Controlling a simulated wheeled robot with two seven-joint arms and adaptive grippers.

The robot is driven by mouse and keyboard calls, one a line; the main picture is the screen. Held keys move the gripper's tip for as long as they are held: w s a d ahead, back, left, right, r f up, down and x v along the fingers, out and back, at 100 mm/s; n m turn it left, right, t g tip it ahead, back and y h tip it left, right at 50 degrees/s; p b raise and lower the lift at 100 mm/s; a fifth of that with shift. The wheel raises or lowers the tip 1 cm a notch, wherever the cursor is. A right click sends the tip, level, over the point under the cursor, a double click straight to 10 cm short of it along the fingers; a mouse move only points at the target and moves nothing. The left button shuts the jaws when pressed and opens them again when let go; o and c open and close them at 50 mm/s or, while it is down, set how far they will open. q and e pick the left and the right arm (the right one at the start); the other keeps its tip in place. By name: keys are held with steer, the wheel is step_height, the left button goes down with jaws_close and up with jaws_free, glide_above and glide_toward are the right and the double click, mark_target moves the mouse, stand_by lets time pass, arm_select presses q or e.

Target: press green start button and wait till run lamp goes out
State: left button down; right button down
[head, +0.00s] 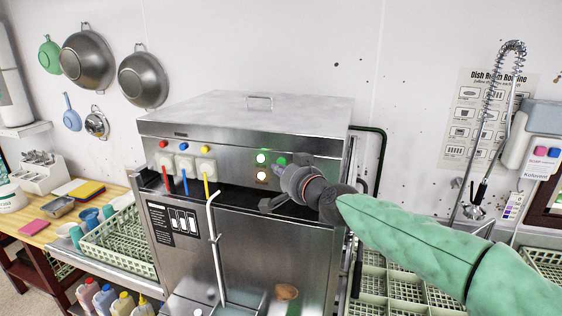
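The steel dish machine (250,115) stands against the wall with a control panel on its front. A bright green light (262,157) glows on the panel, with a warm white-orange lamp (261,175) lit below it. A green-tinted round part (281,161), perhaps the start button, lies just right of the green light and is partly covered by my gripper. My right gripper (273,186) is at the panel, right of the lamps; contact and finger opening are unclear. My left gripper is not in view.
Red, blue and yellow dispensers (184,163) sit on the panel's left, with an upright pale pipe (215,245) in front. A green dish rack (125,245) is at left. A spray hose (490,120) and more racks (400,295) are at right.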

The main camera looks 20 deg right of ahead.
stand_by(0.3)
steer(key=s+a+p, duration=0.2)
steer(key=s, duration=0.1)
steer(key=s+a+p, duration=0.1)
steer(key=shift+s+p, duration=0.2)
steer(key=shift+p, duration=0.1)
stand_by(0.6)
step_height(320, 180, down, 26)
steer(key=w+a+n+g+b, duration=0.1)
steer(key=w+a+g+b, duration=0.1)
steer(key=w+g+b, duration=0.3)
steer(key=s+f+g+b, duration=0.2)
steer(key=s+f+b, duration=0.15)
steer(key=f, duration=1.05)
steer(key=s+f+g+b, duration=0.1)
steer(key=s+f+b, duration=0.3)
steer(key=f, duration=0.9)
steer(key=s+a+f+g+b, duration=0.1)
steer(key=s+f+g+b, duration=0.1)
steer(key=s+f, duration=0.7)
steer(key=s+a+f+n+g+b, duration=0.1)
steer(key=s+a+f+g+b, duration=0.1)
steer(key=s+f, duration=0.6)
steer(key=s+a+f+g+b, duration=0.2)
steer(key=s+f+b, duration=0.3)
steer(key=s+f, duration=0.4)
step_height(320, 180, down, 7)
steer(key=shift+s+r+n+g+y, duration=0.1)
steer(key=shift+s+n+g+y, duration=0.25)
steer(key=shift+g, duration=0.45)
